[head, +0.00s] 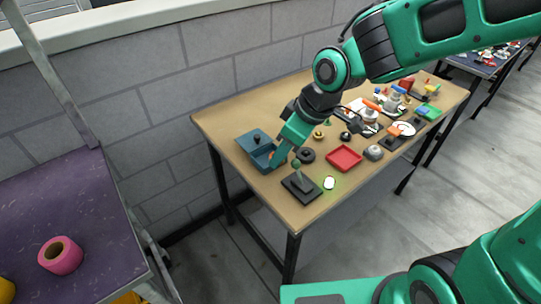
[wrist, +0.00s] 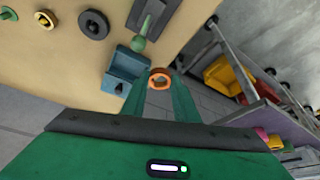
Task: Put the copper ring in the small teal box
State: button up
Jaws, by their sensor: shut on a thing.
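My gripper (head: 279,155) is shut on the copper ring (wrist: 168,80), which shows between the fingertips in the wrist view. In the head view the ring is mostly hidden by the fingers. The small teal box (head: 261,158) is at the table's left corner, with its open compartment facing up and a flat teal part with a dark knob (head: 256,138) behind it. My fingertips are at the box's right side in the head view. The box also shows just left of the ring in the wrist view (wrist: 127,65). I cannot tell whether the ring touches it.
A black ring (head: 306,156), a gold ring (head: 319,135) and a red tray (head: 344,158) lie farther right. The table's front-left edge is near the box.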

send_over(268, 160)
jog(key=s+d, duration=0.1)
notch_tip(268, 160, down, 6)
jog(key=shift+d+f, duration=0.1)
jog(key=shift+f, duration=1.95)
jog(key=shift+f, duration=0.1)
jog(key=o, duration=0.8)
jog(key=v, duration=1.2)
